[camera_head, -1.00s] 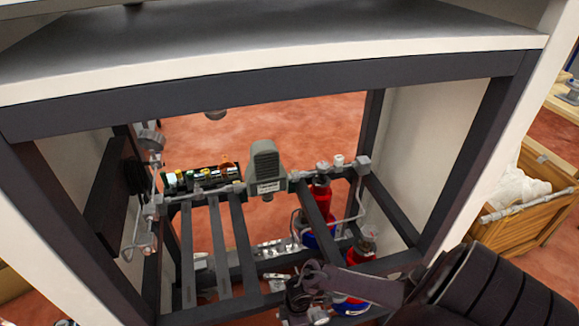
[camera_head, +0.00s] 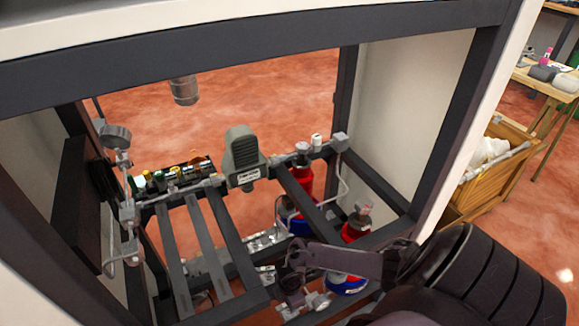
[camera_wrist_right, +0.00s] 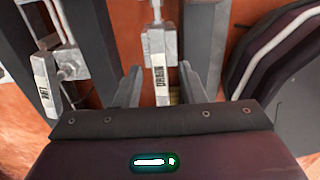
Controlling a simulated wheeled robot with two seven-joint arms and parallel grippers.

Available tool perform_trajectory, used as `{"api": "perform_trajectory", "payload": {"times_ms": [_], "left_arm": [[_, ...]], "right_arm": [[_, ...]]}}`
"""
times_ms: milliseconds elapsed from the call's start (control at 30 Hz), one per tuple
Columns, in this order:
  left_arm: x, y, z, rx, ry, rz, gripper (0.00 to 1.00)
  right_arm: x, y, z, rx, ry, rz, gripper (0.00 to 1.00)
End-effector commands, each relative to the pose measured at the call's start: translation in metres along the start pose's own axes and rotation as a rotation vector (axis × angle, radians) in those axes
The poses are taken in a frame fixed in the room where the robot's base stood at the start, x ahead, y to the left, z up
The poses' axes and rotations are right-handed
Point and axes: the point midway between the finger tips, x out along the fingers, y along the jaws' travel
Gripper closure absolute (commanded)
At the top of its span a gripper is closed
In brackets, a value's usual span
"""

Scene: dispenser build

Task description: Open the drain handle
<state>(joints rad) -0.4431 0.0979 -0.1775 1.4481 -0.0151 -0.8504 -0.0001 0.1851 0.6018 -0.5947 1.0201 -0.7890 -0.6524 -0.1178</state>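The drain handle (camera_wrist_right: 159,85), a grey lever with a "DRAIN" label, shows in the right wrist view. My right gripper (camera_wrist_right: 159,68) is open, with one finger on each side of this lever. A gap shows on the left side; whether the right finger touches the lever I cannot tell. In the head view, my right arm comes in from the lower right and its gripper (camera_head: 292,275) is low inside the frame, by small metal valve fittings (camera_head: 305,300). The drain handle is too small to make out there. My left gripper is not in view.
A second labelled grey lever (camera_wrist_right: 45,80) is left of the drain handle. Dark frame bars (camera_head: 230,235) surround the work area. A wooden crate (camera_head: 475,195) stands outside at right.

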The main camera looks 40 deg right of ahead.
Motion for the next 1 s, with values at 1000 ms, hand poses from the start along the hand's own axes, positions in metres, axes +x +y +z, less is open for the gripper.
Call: {"api": "perform_trajectory", "payload": {"times_ms": [1000], "left_arm": [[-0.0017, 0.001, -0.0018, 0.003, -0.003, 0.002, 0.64]], "right_arm": [[0.0006, 0.0007, 0.0002, -0.101, -0.001, 0.002, 1.0]]}}
